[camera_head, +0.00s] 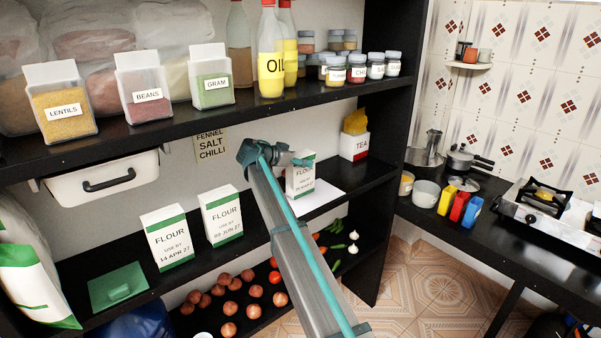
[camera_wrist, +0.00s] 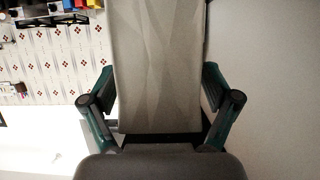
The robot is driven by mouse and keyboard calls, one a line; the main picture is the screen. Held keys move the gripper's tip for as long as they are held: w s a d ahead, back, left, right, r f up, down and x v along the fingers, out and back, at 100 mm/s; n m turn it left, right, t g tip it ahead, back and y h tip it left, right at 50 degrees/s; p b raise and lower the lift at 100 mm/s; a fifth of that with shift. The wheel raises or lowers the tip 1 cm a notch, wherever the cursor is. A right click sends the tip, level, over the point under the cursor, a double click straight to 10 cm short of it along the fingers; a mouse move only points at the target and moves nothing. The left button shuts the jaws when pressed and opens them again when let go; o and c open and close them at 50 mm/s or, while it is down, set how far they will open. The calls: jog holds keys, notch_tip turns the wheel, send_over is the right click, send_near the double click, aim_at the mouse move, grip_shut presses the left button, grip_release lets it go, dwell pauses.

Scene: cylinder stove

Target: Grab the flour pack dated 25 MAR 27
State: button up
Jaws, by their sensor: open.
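Three white flour packs with green bands stand on the middle shelf in the head view. The left flour pack (camera_head: 167,238) reads 14 APR 27. The middle flour pack (camera_head: 222,215) reads 09 JUN 27.
A tea box (camera_head: 354,145) stands right of the right pack. Jars and an oil bottle (camera_head: 271,60) line the upper shelf. A white drawer (camera_head: 103,184) hangs under it at left. Onions lie below.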

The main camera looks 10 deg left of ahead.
grip_shut()
dwell(0.5)
jog(key=shift+d+r+b, duration=0.1)
jog(key=shift+d+b, duration=0.05)
jog(key=shift+b, duration=0.3)
